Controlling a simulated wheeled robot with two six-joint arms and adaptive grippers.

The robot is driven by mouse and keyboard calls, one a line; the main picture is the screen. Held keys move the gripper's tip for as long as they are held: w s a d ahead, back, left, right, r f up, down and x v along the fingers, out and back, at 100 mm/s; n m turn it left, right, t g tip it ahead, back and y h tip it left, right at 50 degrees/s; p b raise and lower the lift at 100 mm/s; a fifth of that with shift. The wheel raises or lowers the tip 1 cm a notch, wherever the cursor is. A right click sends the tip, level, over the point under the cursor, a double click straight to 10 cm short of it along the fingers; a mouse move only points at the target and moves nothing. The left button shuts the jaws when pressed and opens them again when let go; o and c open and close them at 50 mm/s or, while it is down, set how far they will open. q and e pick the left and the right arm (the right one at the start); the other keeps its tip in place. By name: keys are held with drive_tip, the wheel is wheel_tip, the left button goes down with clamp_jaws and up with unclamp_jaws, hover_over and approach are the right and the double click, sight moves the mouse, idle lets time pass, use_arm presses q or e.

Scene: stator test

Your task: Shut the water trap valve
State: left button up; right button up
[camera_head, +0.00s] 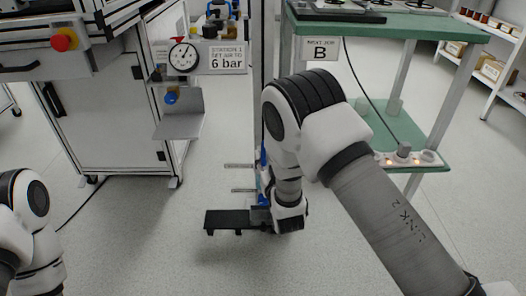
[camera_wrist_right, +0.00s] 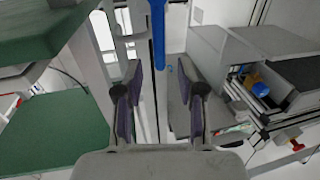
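A blue-bodied fitting (camera_head: 171,97) hangs below the pressure gauge (camera_head: 184,56) on the station at the left in the head view. It may be the water trap, but its valve and the valve's position are too small to tell. My right gripper (camera_wrist_right: 160,65) is open and empty in the wrist view, its two fingers well apart. A blue upright pipe (camera_wrist_right: 158,40) shows beyond the gap between them. In the head view my right arm reaches down at the middle, right of and apart from the fitting. My left arm shows only at the lower left, its gripper out of view.
A sign (camera_head: 227,58) reads 6 bar. A grey bracket shelf (camera_head: 179,125) juts out below the fitting. A green-topped table (camera_head: 440,27) stands at the right, with a lower green shelf (camera_head: 425,140). Open floor (camera_head: 150,230) lies in front of the station.

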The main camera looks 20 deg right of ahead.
sight(263, 163)
drive_tip(key=w+b, duration=0.1)
drive_tip(key=w, duration=0.3)
drive_tip(key=shift+w+d+f+b, duration=0.2)
drive_tip(key=shift+w+b, duration=0.1)
drive_tip(key=shift+b, duration=0.05)
drive_tip(key=shift+w+r, duration=0.15)
drive_tip(key=shift+w, duration=0.1)
clamp_jaws()
use_arm(q)
wheel_tip(263, 163, down, 2)
drive_tip(key=shift+f, duration=0.15)
